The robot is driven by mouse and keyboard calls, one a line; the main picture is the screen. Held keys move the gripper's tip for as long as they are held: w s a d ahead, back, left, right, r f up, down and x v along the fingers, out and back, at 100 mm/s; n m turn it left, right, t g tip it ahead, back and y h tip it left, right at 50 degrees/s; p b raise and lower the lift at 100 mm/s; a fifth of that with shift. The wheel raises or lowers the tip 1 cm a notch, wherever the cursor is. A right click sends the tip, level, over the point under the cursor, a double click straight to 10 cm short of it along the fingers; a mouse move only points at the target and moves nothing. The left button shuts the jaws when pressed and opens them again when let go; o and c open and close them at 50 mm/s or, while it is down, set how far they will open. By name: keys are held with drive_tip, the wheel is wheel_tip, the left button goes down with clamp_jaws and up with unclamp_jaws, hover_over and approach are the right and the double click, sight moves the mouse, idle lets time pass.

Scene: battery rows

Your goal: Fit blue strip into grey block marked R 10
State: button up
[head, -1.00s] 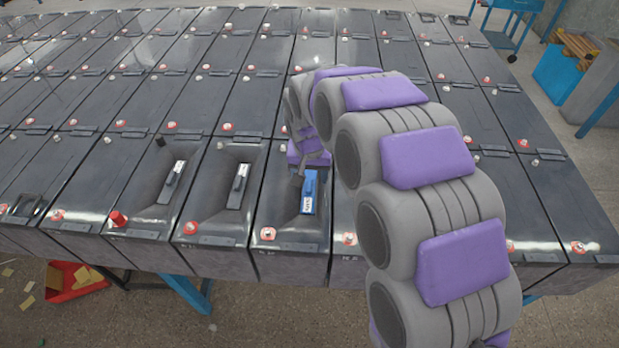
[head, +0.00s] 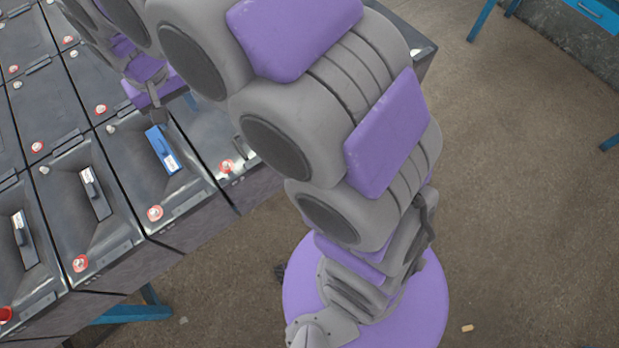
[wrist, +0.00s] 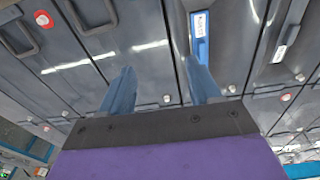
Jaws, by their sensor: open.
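The blue strip (head: 163,150) with a white label lies in the sunken recess of a dark grey block (head: 190,205) in the head view. It also shows in the wrist view (wrist: 201,48), just beyond my right-hand finger. My gripper (head: 157,112) is at the far end of the strip in the head view, partly hidden by my arm. In the wrist view my gripper (wrist: 160,85) has its two blue fingers wide apart with nothing between them. I cannot tell whether a finger touches the strip. No R 10 mark is readable.
Neighbouring blocks hold dark strips with white labels, one (head: 95,192) beside the blue strip's block and another (head: 24,238) farther left. Red-ringed caps (head: 80,263) stand on the blocks. Open floor (head: 520,200) lies right of the block rows.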

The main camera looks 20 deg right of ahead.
drive_tip(key=s+d+r+m+g, duration=0.1)
drive_tip(key=s+d+r, duration=0.1)
drive_tip(key=s+d, duration=1.1)
drive_tip(key=s+d+f+g, duration=0.1)
drive_tip(key=s+d, duration=0.3)
drive_tip(key=s, duration=0.3)
drive_tip(key=s+d+f+m, duration=0.1)
drive_tip(key=s+d, duration=0.4)
drive_tip(key=s, duration=0.3)
drive_tip(key=shift+s+f+g, duration=0.15)
drive_tip(key=shift+g, duration=0.25)
